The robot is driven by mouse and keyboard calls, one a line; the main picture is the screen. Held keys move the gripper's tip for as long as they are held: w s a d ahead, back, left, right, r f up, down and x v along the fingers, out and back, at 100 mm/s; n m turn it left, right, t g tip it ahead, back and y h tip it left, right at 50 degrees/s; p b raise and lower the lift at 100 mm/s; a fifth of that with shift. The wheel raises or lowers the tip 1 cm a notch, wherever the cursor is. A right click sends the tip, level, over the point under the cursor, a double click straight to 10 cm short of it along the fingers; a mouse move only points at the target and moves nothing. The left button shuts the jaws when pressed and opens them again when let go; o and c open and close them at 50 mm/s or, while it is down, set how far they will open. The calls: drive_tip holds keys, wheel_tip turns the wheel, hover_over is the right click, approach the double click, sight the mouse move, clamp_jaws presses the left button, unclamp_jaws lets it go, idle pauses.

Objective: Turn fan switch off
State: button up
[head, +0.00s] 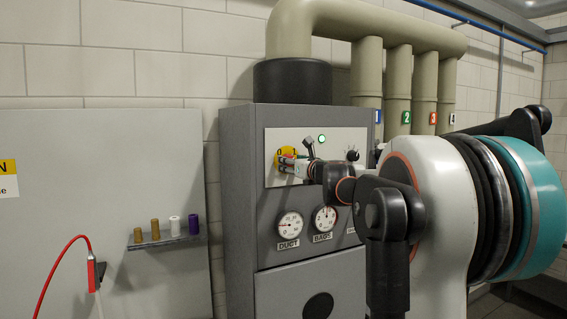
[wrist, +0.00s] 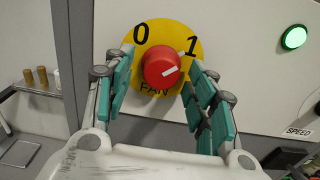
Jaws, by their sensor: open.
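The fan switch is a red round knob (wrist: 162,66) on a yellow disc (wrist: 152,36) marked 0 at upper left, 1 at upper right and FAN below. The white line on the knob points right and slightly up, nearer the 1 than the 0. My gripper (wrist: 163,72) is open, with one teal-padded finger on each side of the knob. Gaps show between the pads and the knob. In the head view, the yellow disc (head: 284,153) shows on the cabinet panel, and my gripper (head: 283,163) partly covers the knob there.
A lit green lamp (wrist: 294,37) is right of the switch, above a SPEED label (wrist: 299,131). The grey cabinet (head: 239,200) carries DUCT (head: 290,225) and BAGS (head: 325,219) gauges. A small shelf (head: 167,241) with several spools is at left.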

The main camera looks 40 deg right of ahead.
drive_tip(key=shift+w+d, duration=0.1)
drive_tip(key=shift+w, duration=0.1)
drive_tip(key=shift+s+r, duration=0.15)
drive_tip(key=shift+s, duration=0.05)
drive_tip(key=shift+c, duration=0.2)
drive_tip(key=shift+w, duration=0.1)
drive_tip(key=c, duration=1)
drive_tip(key=shift+n+b, duration=1.65)
drive_tip(key=shift+n, duration=7.25)
